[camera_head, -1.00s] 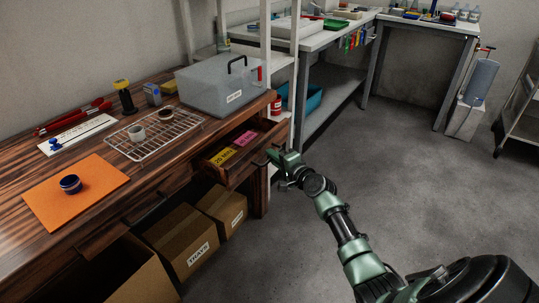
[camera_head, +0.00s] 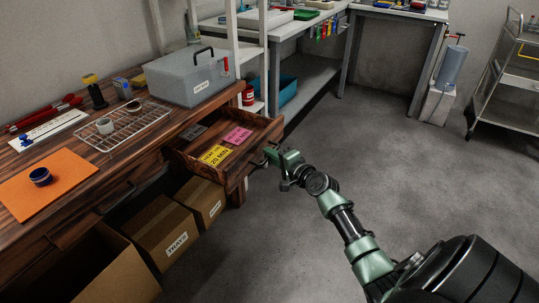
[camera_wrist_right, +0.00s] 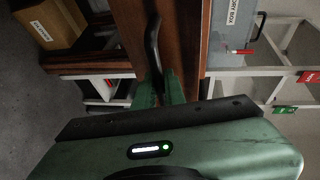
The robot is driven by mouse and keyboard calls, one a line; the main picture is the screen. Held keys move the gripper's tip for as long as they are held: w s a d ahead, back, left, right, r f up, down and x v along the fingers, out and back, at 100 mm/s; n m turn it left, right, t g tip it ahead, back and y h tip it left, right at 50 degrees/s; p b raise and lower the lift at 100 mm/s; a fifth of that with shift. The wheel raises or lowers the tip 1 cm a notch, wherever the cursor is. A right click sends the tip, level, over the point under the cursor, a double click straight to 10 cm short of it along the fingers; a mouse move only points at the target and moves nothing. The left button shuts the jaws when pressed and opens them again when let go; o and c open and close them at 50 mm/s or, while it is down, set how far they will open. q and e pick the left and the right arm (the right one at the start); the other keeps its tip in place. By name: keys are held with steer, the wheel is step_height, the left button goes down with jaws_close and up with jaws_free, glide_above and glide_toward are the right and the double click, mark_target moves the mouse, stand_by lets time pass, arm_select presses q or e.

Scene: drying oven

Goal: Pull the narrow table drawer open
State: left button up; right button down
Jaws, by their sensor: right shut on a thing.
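The narrow table drawer (camera_head: 238,174) is dark brown wood and stands well out from the right end of the wooden table (camera_head: 60,215). Its inside shows a yellow card (camera_head: 214,156), a pink card (camera_head: 238,135) and a dark grey item (camera_head: 193,132). My right gripper (camera_head: 270,156) is at the drawer's front, shut on its dark handle. In the right wrist view the curved handle (camera_wrist_right: 152,42) runs down between the green fingers (camera_wrist_right: 160,88), against the brown drawer front (camera_wrist_right: 182,42). The gripped part is partly hidden. My left gripper is out of view.
Cardboard boxes (camera_head: 168,232) stand on the floor below the table. A grey lidded box (camera_head: 190,75), a wire rack (camera_head: 125,128) and an orange mat (camera_head: 42,182) lie on top. A white shelf post (camera_head: 234,50) stands behind the drawer.

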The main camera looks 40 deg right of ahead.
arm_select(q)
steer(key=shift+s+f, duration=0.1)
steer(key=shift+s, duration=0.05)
arm_select(e)
steer(key=c, duration=1.5)
jaws_free()
